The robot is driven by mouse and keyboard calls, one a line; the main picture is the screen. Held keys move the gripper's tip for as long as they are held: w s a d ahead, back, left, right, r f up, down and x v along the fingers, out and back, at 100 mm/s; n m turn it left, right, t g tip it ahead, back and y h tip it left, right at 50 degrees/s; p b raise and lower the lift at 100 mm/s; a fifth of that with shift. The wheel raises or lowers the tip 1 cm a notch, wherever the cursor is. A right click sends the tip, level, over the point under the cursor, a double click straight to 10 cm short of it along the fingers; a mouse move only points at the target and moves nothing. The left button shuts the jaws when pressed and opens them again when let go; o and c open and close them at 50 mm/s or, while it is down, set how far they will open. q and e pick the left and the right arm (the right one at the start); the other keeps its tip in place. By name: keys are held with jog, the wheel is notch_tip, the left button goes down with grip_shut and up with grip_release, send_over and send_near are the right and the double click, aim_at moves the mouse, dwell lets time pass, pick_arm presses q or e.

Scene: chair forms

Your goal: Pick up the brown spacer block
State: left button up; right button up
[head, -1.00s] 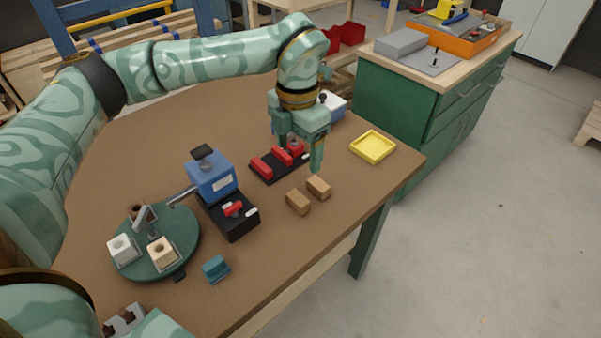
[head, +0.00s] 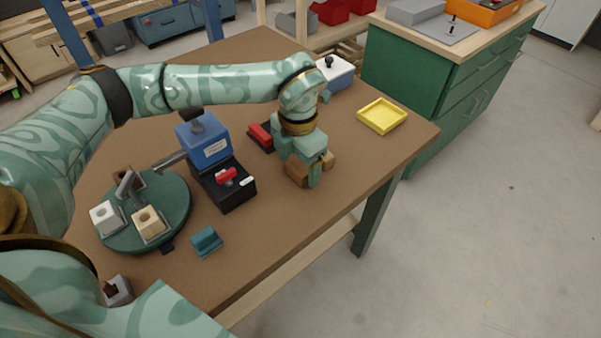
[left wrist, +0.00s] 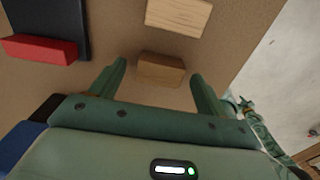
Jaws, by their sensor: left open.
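Two brown wooden blocks lie on the table near its right edge. The darker block (head: 296,173) is partly hidden by my left gripper; in the left wrist view the darker block (left wrist: 160,69) lies between the fingertips, with gaps on both sides. The lighter block (head: 329,161) is just to the right of the gripper; it also shows at the top of the left wrist view (left wrist: 179,15). My left gripper (head: 301,172) points down, open and low over the table at the darker block.
A black base with a red bar (head: 260,136) stands close to the gripper. A blue device (head: 204,144), a green turntable (head: 178,207) and a teal block (head: 206,241) are to the left. A yellow tray (head: 382,115) is at the right.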

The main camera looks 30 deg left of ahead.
pick_arm(q)
jog(key=shift+f, duration=0.9)
jog(key=shift+r, duration=0.1)
pick_arm(e)
jog(key=shift+s+a+f, duration=0.15)
jog(key=shift+a+f, duration=0.05)
jog(key=shift+f, duration=0.1)
pick_arm(q)
jog(key=shift+c, duration=0.8)
jog(key=c, duration=0.9)
jog(key=shift+c, duration=0.3)
pick_arm(e)
jog(key=shift+d, duration=0.3)
